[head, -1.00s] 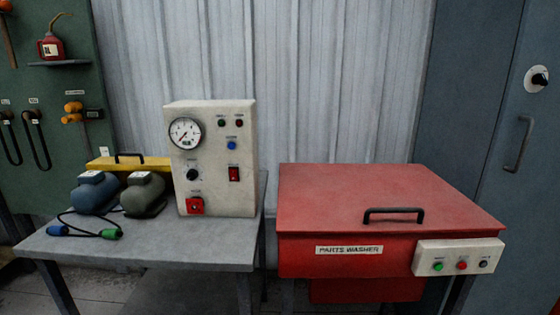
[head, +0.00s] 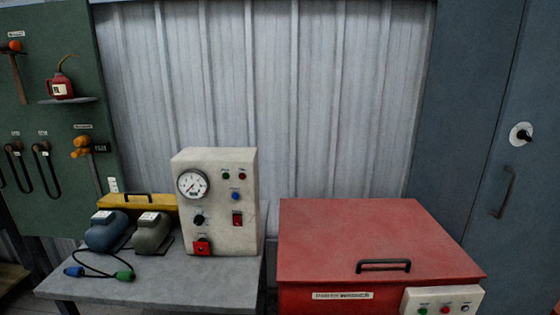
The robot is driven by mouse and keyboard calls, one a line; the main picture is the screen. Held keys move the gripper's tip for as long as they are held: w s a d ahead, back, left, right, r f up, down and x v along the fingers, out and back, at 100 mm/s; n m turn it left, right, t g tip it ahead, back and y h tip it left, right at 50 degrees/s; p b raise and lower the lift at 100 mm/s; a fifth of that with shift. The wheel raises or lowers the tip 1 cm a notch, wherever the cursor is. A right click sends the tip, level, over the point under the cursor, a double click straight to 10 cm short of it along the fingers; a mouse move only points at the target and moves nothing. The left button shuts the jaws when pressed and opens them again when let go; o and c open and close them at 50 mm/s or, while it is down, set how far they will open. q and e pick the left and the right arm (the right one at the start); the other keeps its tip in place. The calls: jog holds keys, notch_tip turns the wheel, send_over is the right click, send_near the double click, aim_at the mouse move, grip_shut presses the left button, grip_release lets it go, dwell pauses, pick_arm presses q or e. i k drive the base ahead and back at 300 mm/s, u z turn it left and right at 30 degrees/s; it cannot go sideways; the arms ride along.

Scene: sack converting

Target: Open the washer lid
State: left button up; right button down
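The red parts washer (head: 330,296) stands at the lower right in the head view, with its front cut off by the bottom edge. Its red lid (head: 370,232) lies flat and closed. A black bar handle (head: 383,265) is fixed on the lid near its front edge. A white control box (head: 442,300) with green, red and white buttons sits at the washer's front right corner. Neither of my grippers is in view.
Left of the washer, a grey table (head: 190,280) holds a white gauge panel (head: 222,200), two motor-like units (head: 106,232), a cable and a yellow case. A grey cabinet (head: 490,230) stands at right. The space above the lid is clear.

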aim_at(320, 240)
jog(key=u, duration=1.3)
jog(key=k, duration=0.95)
jog(key=z, duration=2.6)
jog(key=i, duration=0.5)
